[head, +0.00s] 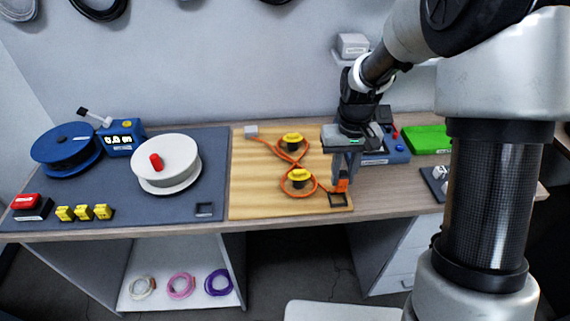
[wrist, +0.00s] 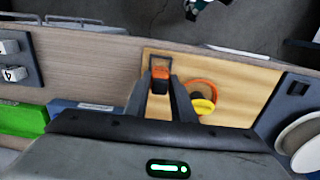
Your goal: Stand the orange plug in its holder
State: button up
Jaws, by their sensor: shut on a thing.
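The orange plug (head: 342,185) is between the fingers of my gripper (head: 344,174), which is shut on it. It hangs just above and behind the holder (head: 339,200), a small dark square frame at the front right corner of the wooden board. In the wrist view the plug (wrist: 161,73) is between the fingertips, and the holder (wrist: 158,57) shows just beyond it, partly hidden. I cannot tell whether the plug touches the holder. The orange cable (head: 268,143) runs in loops around two yellow-topped posts (head: 293,138) on the board.
The wooden board (head: 245,190) lies on the table beside a dark mat (head: 120,210) with a white reel (head: 166,168). A blue device (head: 390,150) and a green box (head: 428,139) stand to the right. The table's front edge is close to the holder.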

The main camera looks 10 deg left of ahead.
aim_at(340, 186)
jog(key=shift+f, duration=0.1)
jog(key=shift+f+b, duration=1)
jog(key=shift+f, duration=0.25)
jog(key=shift+f+b, duration=0.65)
jog(key=shift+f, duration=0.35)
dwell(0.6)
jog(key=o, duration=1.1)
jog(key=shift+o, duration=0.2)
jog(key=shift+r+p, duration=2.85)
jog(key=shift+r, duration=1.15)
